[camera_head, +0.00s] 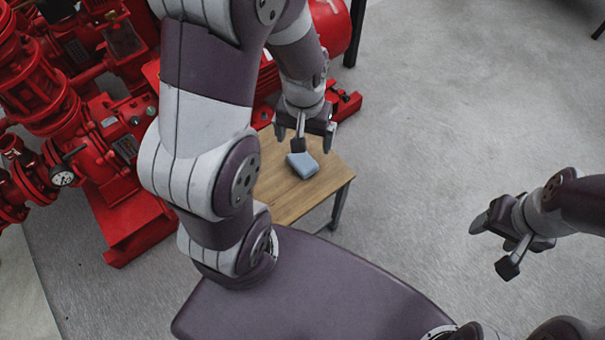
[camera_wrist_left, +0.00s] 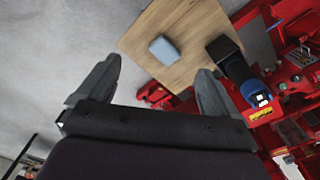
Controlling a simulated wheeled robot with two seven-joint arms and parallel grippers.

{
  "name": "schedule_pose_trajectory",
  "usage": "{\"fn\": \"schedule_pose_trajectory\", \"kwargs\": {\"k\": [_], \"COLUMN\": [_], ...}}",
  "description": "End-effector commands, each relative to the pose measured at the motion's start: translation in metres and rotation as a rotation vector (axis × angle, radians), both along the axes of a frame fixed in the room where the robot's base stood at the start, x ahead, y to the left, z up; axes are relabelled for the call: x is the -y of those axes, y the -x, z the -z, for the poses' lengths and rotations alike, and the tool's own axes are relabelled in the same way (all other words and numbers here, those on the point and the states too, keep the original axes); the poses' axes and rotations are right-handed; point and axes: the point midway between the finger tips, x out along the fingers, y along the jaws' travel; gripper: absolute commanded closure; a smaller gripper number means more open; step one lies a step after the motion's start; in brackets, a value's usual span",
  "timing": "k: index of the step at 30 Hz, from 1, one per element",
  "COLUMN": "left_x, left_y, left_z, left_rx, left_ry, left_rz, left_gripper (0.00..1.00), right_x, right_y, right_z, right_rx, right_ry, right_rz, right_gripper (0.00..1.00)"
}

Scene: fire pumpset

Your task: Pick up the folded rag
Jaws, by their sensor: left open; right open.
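The folded rag (camera_head: 303,165) is a small light blue-grey block lying on a wooden table (camera_head: 325,181). It also shows in the left wrist view (camera_wrist_left: 165,50), ahead of the fingers and between their lines. My left gripper (camera_head: 305,133) is open and empty, pointing down just above and behind the rag in the head view. Its two fingers stand wide apart in the left wrist view (camera_wrist_left: 155,75), with no contact on the rag visible. My right gripper (camera_head: 494,242) is open and empty over the floor at the right, well away from the table.
Red pump machinery (camera_head: 95,130) stands left of and behind the table. A black and blue object (camera_wrist_left: 230,60) is at the table's edge beside the rag in the left wrist view. My left arm hides part of the table. The grey floor (camera_head: 430,120) at right is clear.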

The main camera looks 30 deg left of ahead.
Motion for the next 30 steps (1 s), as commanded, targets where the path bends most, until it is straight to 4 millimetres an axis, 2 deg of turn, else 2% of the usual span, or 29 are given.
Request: {"fn": "schedule_pose_trajectory", "kwargs": {"k": [1,3,6,8,9,11,14,17,22,30], "left_x": [-0.006,-0.014,-0.026,-0.030,-0.031,-0.032,-0.032,-0.032,-0.031,-0.031], "left_y": [-0.007,-0.019,-0.039,-0.051,-0.057,-0.065,-0.064,-0.064,-0.064,-0.066], "left_z": [0.056,0.099,0.144,0.149,0.139,0.133,0.134,0.151,0.192,0.220], "left_rx": [-0.012,-0.027,-0.035,-0.033,-0.025,-0.013,-0.017,-0.018,-0.019,-0.017], "left_ry": [0.002,0.004,0.005,0.004,0.006,0.009,0.009,0.009,0.008,0.009], "left_rz": [-0.075,-0.221,-0.471,-0.630,-0.714,-0.815,-0.919,-0.953,-0.952,-0.950], "left_gripper": [0.06,0.06,0.06,0.06,0.06,0.06,0.06,0.06,0.06,0.06], "right_x": [0.000,0.000,0.000,0.000,0.000,0.000,0.000,0.000,0.000,0.000], "right_y": [0.000,0.000,0.000,0.000,0.000,0.000,0.000,0.000,0.000,0.000], "right_z": [0.050,0.082,0.115,0.114,0.105,0.101,0.102,0.110,0.127,0.138], "right_rx": [-0.001,-0.001,-0.001,-0.002,-0.001,0.001,0.001,0.000,-0.001,0.000], "right_ry": [0.000,0.000,0.000,0.000,0.000,0.000,0.000,0.000,0.000,0.000], "right_rz": [0.000,0.000,0.000,0.000,0.000,0.000,0.000,0.000,0.000,0.000], "right_gripper": [0.40,0.40,0.40,0.40,0.40,0.40,0.40,0.40,0.40,0.40]}}
